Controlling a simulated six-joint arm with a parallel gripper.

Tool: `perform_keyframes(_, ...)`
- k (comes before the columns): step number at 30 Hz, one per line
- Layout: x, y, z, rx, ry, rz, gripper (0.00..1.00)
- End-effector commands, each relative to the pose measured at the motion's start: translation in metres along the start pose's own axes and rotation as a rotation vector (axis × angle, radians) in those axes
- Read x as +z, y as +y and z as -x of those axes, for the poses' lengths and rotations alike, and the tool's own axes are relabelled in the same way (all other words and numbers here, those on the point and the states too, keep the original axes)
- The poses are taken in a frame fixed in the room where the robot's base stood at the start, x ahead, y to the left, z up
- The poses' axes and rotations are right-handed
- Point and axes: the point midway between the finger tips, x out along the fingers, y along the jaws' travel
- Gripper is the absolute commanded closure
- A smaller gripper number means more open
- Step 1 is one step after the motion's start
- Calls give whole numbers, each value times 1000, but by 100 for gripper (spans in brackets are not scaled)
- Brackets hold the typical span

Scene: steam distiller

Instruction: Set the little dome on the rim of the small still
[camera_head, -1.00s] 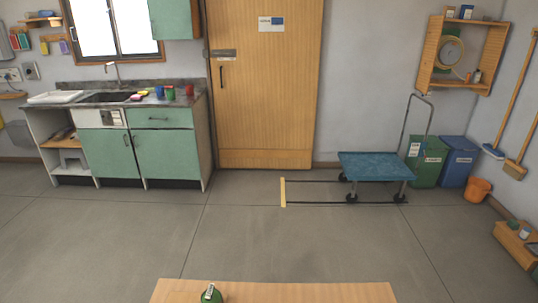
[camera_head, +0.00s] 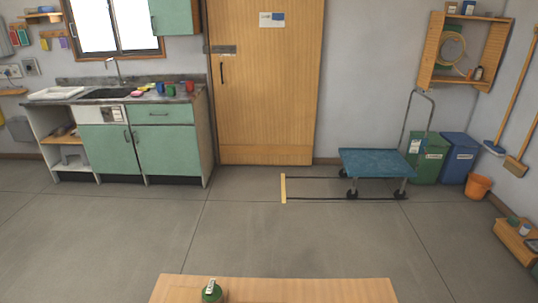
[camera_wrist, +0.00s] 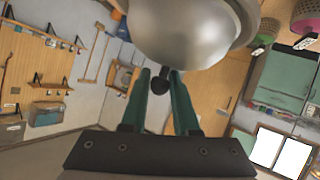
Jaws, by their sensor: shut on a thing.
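In the wrist view, a shiny grey metal dome (camera_wrist: 190,30) fills the top middle. A dark knob (camera_wrist: 160,80) sits at its near side. My gripper (camera_wrist: 160,88) has two green fingers closed on that knob, and the dome is held beyond the fingertips. The dome's far part is cut off by the frame's top edge. My gripper does not show in the head view. I cannot make out the small still or its rim in either view.
A wooden table (camera_head: 300,289) shows at the bottom of the head view, with a green tagged object (camera_head: 211,292) at its left.

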Motion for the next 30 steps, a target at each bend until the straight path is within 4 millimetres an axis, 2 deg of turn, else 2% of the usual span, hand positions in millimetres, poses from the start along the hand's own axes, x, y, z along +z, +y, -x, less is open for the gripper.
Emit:
perform_keyframes(7,0,0,0,0,0,0,100)
perform_keyframes(8,0,0,0,0,0,0,66)
perform_keyframes(13,0,0,0,0,0,0,36)
perform_keyframes(23,0,-1,5,-3,1,0,36)
perform_keyframes(30,0,-2,53,-9,1,-1,36)
